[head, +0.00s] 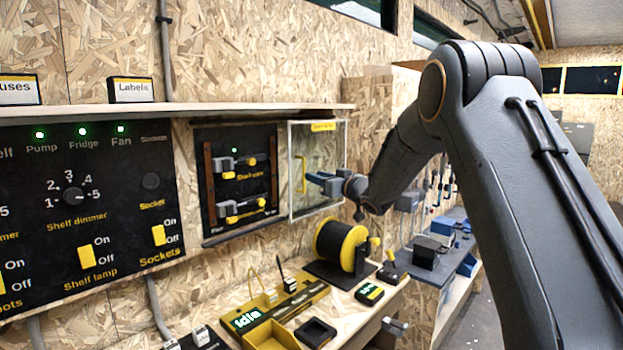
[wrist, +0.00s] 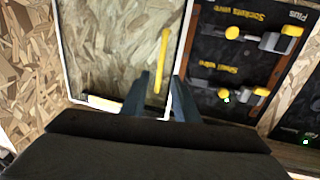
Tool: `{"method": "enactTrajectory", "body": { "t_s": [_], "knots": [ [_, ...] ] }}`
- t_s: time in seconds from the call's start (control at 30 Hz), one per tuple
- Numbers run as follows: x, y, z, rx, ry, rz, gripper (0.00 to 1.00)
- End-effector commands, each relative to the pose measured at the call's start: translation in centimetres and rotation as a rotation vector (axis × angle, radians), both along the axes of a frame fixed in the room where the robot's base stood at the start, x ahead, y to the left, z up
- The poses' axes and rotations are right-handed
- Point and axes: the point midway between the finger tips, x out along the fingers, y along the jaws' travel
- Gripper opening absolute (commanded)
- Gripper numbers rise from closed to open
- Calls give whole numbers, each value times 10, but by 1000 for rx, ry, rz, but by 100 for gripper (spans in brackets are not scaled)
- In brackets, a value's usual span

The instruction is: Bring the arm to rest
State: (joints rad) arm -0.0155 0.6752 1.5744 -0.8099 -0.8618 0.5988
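My gripper (head: 318,182) is at the end of my outstretched arm, in front of a clear framed door (head: 291,205) with a yellow handle (head: 301,173). In the wrist view its two blue fingers (wrist: 163,98) are apart, with a gap between them. The yellow handle (wrist: 161,62) shows in line with that gap, beyond or just at the fingertips. Nothing is seen held. I cannot tell whether a finger touches the handle. The door stands beside the black lever panel (head: 240,197), leaving its levers uncovered.
A bench below holds a black and yellow spool (head: 341,245), a yellow tray (head: 270,338) and small boxes. A shelf (head: 200,109) runs above the switch panel (head: 85,205). A lower bench with blue tools (head: 440,240) is behind my arm. Open air lies between door and spool.

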Motion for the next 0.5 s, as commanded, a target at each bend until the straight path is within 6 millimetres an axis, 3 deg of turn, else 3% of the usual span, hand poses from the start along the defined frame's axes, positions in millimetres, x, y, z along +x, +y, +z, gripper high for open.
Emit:
{"method": "enactTrajectory", "body": {
  "t_s": [0.2, 0.5],
  "knots": [
    [-14, -10, 0, -1, -1, 0, 28],
    [-15, -11, 0, -1, -1, -1, 28]
  ]
}}
